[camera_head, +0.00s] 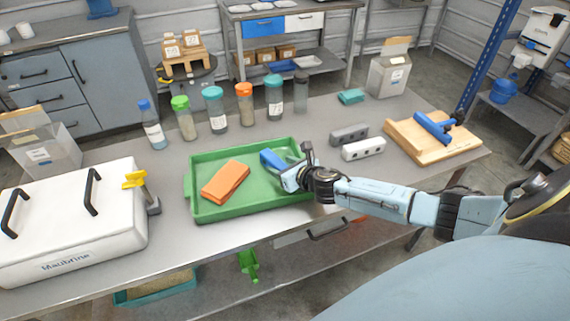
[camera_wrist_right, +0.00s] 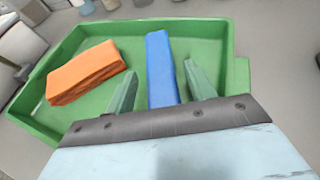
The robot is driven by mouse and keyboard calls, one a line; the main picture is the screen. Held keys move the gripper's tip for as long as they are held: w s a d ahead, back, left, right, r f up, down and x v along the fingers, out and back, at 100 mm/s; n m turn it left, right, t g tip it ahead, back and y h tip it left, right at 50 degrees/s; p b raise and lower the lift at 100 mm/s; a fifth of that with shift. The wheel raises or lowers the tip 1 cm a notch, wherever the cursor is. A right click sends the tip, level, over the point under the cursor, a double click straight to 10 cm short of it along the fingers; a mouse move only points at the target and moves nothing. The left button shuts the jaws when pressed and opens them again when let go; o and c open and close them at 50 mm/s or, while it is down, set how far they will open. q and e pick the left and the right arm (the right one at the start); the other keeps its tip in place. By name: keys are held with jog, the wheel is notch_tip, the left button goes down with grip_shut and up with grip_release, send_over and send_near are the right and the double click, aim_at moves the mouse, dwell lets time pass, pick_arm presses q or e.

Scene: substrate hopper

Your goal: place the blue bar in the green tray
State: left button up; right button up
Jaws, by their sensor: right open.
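The blue bar (camera_head: 271,159) lies inside the green tray (camera_head: 208,214), toward its right side. In the right wrist view the bar (camera_wrist_right: 160,62) runs between the two fingers of my right gripper (camera_wrist_right: 162,88), with gaps on both sides. The gripper (camera_head: 288,172) is open, low over the right part of the tray, and partly hides the bar in the head view. An orange block (camera_head: 225,182) lies in the tray to the left of the bar, apart from it. My left gripper is not in view.
A white lidded box (camera_head: 70,225) with black handles stands left of the tray. Several bottles with coloured caps (camera_head: 213,110) stand behind it. Grey (camera_head: 348,134) and white (camera_head: 363,149) blocks and a wooden board (camera_head: 400,135) with a blue tool (camera_head: 433,127) lie to the right.

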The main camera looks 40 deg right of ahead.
jog(key=shift+r, duration=0.2)
jog(key=p+v, duration=0.2)
jog(key=v, duration=1)
